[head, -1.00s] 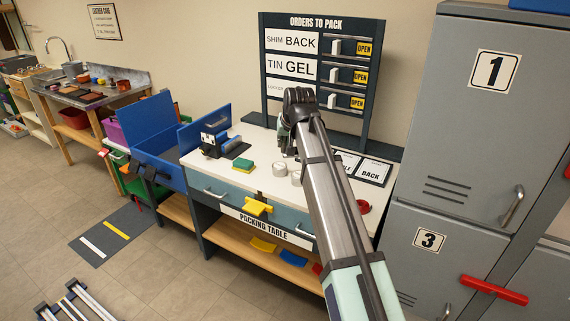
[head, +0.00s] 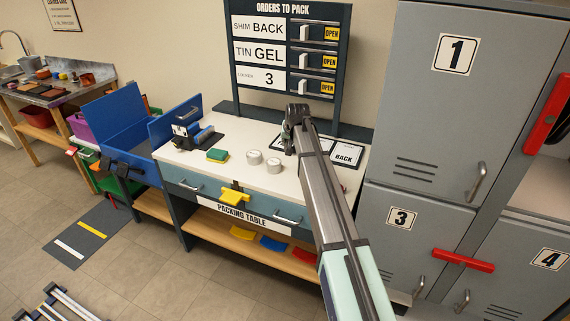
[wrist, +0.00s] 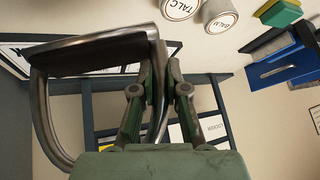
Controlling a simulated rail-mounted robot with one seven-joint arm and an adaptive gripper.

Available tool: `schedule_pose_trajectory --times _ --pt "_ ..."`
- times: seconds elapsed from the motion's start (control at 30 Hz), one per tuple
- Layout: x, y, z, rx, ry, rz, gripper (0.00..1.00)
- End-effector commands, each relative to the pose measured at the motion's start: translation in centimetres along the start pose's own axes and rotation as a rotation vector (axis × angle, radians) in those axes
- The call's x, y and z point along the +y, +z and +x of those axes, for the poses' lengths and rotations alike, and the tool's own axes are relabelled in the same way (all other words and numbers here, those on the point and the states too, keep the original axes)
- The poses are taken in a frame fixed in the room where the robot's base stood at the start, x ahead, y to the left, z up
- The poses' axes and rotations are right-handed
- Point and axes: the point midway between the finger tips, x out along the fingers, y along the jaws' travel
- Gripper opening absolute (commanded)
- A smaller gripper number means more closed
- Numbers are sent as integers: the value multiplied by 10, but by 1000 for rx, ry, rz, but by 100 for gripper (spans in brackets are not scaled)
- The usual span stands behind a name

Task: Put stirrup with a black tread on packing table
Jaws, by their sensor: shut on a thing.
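My gripper (head: 292,125) is over the back right part of the packing table (head: 240,133), which has a white top and blue drawers. In the wrist view my gripper (wrist: 160,75) is shut on a metal stirrup (wrist: 46,120), whose curved frame hangs out to the left of the fingers. The flat bar across its top looks dark. I cannot make out the stirrup in the head view, where my arm and gripper cover that spot. I cannot tell whether it touches the table.
Two round tins (head: 273,165), a green and yellow sponge (head: 217,155) and a blue roller device (head: 195,137) stand on the table. Cards (head: 346,152) lie at the back right. The orders board (head: 287,50) rises behind; grey lockers (head: 420,130) stand to the right.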

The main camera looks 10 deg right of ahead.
Motion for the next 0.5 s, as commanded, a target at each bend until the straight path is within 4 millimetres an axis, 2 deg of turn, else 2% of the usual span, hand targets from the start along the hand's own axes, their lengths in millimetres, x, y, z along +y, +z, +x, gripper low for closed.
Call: schedule_pose_trajectory --times 0.23,0.4,0.5 --pt "9 30 45 -1 0 -1 0" --pt "12 40 63 1 -1 -1 0" --pt "13 42 66 1 -1 -1 0"
